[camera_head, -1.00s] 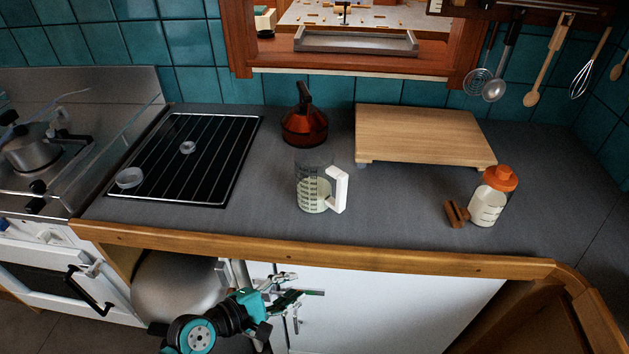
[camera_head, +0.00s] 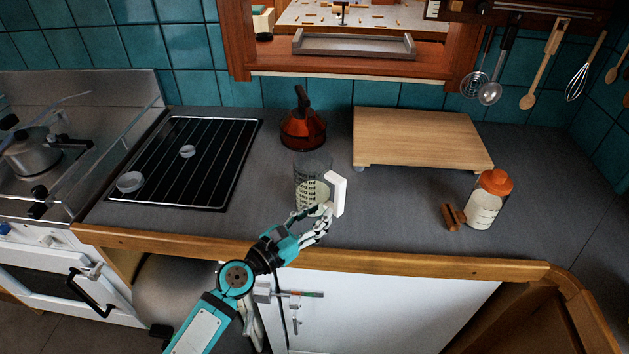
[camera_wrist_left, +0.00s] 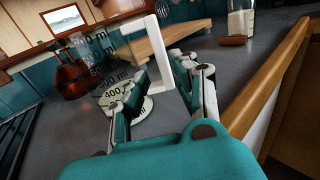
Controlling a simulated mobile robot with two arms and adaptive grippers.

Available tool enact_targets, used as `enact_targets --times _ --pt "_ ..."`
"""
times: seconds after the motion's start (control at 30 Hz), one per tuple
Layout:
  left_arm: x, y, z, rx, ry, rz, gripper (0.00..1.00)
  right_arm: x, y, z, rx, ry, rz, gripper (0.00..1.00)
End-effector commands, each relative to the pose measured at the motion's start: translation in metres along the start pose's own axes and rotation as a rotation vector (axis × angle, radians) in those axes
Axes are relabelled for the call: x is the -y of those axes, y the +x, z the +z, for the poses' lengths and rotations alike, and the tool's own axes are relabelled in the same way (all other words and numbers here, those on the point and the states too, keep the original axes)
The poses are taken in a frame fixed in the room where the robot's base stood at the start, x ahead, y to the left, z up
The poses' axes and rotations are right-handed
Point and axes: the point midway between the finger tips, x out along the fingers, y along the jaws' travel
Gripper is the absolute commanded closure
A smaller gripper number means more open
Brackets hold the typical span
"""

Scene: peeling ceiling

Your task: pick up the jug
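The jug (camera_head: 307,186) is a clear measuring jug with dark markings and a white handle on its right side. It stands upright on the grey counter, near the front edge. My left gripper (camera_head: 318,217) is at the jug's front right, by the handle. In the left wrist view the fingers of my left gripper (camera_wrist_left: 160,92) are spread apart, with the white handle (camera_wrist_left: 150,58) showing between and beyond them. The jug's marked body (camera_wrist_left: 112,95) shows to the left there, partly behind a finger. My right gripper is not in view.
A red-brown kettle (camera_head: 302,127) stands behind the jug. A wooden board (camera_head: 420,138) is at the back right. An orange-capped bottle (camera_head: 487,204) and a small brown item (camera_head: 453,216) are at the right. A black cooktop (camera_head: 172,165) lies left. The counter's wooden front edge (camera_head: 400,262) runs below.

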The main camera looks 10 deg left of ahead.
Motion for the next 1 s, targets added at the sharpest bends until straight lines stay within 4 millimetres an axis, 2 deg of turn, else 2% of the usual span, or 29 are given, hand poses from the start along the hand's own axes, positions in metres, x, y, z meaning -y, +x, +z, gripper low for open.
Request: enact_targets --times 0.1,0.33,0.6,0.9,0.93,1.0 --pt "0.000 0.018 0.001 0.001 0.000 0.000 0.73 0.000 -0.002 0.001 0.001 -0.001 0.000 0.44" --pt "0.001 0.033 0.000 0.000 0.001 -0.001 0.73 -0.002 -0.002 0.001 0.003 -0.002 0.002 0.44" --pt "0.003 0.071 -0.003 0.000 0.001 0.000 0.73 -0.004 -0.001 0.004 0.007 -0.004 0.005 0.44" --pt "0.003 0.077 -0.003 -0.001 0.002 0.000 0.73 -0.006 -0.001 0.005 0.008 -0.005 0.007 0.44" --pt "0.003 0.077 -0.003 -0.001 0.002 0.000 0.74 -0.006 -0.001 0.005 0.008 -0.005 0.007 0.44" --pt "0.003 0.077 -0.003 -0.001 0.002 0.000 0.84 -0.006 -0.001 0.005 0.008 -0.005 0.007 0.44"
